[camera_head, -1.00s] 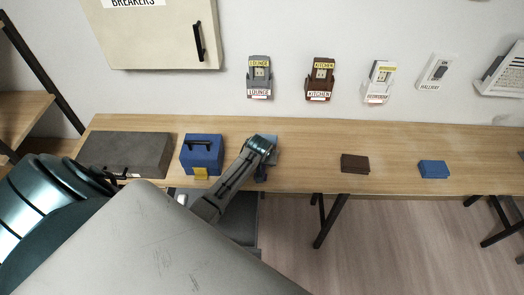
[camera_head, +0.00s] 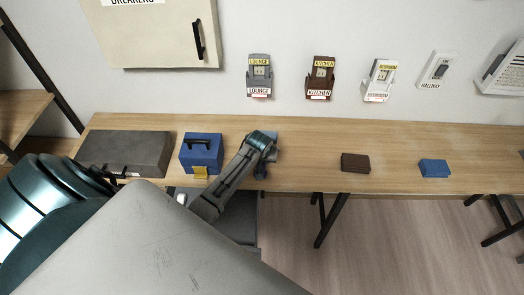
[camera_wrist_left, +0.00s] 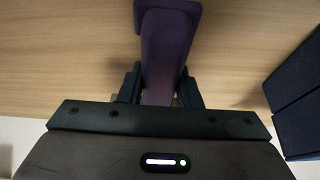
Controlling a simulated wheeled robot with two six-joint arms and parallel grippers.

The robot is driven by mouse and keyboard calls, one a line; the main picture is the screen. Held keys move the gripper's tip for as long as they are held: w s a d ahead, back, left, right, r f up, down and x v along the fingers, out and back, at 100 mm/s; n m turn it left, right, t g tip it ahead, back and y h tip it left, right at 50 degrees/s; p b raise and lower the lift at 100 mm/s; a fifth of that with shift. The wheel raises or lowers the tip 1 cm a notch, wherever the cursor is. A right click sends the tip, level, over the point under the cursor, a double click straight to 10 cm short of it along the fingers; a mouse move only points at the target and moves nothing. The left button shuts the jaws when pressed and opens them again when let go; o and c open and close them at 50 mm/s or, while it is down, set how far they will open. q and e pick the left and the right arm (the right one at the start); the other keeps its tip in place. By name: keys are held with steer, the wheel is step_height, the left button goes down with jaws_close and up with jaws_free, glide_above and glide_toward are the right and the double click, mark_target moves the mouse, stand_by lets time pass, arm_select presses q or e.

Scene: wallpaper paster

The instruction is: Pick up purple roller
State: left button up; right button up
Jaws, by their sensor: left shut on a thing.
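The purple roller (camera_wrist_left: 165,45) shows in the left wrist view as a dark purple piece rising from between the fingers against the wood. My left gripper (camera_wrist_left: 160,90) is shut on it, one dark finger on each side. The part lower between the fingers is hidden by the gripper body. My right gripper is not in view.
The wooden table (camera_head: 310,150) holds a grey case (camera_head: 130,152), a blue toolbox (camera_head: 201,155), a brown block (camera_head: 355,162) and a blue block (camera_head: 434,168). A breaker cabinet (camera_head: 155,35) and several labelled switches hang on the wall. The tabletop between the blocks is clear.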

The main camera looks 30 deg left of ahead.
arm_select(q)
step_height(320, 180, up, 2)
steer(key=shift+r+b, duration=0.25)
steer(key=shift+b, duration=0.45)
steer(key=s+d+r+b, duration=0.1)
steer(key=s+d+b, duration=0.1)
steer(key=s+d, duration=0.2)
steer(key=s+d+b, duration=0.2)
steer(key=s+d, duration=0.2)
steer(key=s, duration=0.5)
steer(key=shift+s+d+r, duration=0.25)
steer(key=shift+d+r, duration=0.1)
steer(key=shift+d, duration=0.05)
